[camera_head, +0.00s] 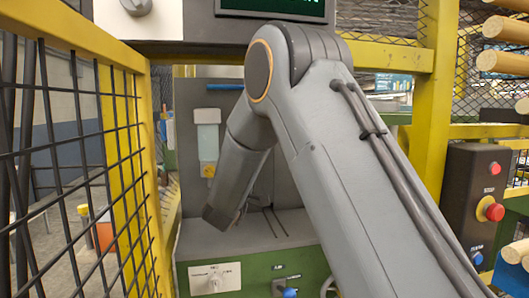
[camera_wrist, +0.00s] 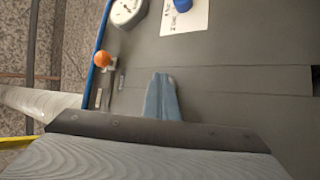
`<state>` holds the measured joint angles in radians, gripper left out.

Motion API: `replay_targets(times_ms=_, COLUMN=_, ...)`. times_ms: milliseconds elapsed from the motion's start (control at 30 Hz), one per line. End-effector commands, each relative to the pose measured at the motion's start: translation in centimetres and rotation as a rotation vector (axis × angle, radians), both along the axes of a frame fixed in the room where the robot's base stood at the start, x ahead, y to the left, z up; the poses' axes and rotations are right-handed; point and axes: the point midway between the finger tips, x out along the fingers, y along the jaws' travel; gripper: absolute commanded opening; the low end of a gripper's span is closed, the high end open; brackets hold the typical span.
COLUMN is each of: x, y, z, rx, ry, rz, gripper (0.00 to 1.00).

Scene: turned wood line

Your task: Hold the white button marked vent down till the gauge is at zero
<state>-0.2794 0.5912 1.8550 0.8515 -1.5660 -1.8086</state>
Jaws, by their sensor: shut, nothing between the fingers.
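My gripper (camera_wrist: 162,98) shows in the wrist view with its two blue-grey fingers together and nothing between them. The fingers lie over a plain dark grey panel. A round white-faced dial, possibly the gauge (camera_wrist: 127,10), is cut by the top edge of the wrist view; I cannot read it. I cannot make out a white button marked vent in either view. In the head view my arm hides part of the grey panel (camera_head: 300,185), and my fingers are not clear there.
An orange knob (camera_wrist: 102,58) and a blue pipe (camera_wrist: 97,62) are left of my fingers. A white plate (camera_wrist: 200,18) bears a blue part (camera_wrist: 183,4). A yellow mesh guard (camera_head: 75,150) stands left. A dark control box (camera_head: 465,190) with red and blue buttons stands right.

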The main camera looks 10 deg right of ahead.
Motion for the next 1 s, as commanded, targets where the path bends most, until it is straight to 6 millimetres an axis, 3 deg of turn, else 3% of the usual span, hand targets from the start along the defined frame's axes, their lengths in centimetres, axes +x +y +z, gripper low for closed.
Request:
replay_targets(times_ms=767, x=-1.6, y=0.0, z=0.0, rx=0.000, ry=0.000, rz=0.000, gripper=0.00)
replay_targets(times_ms=1000, x=-3.4, y=0.0, z=0.1, rx=0.000, ry=0.001, rz=0.000, gripper=0.00)
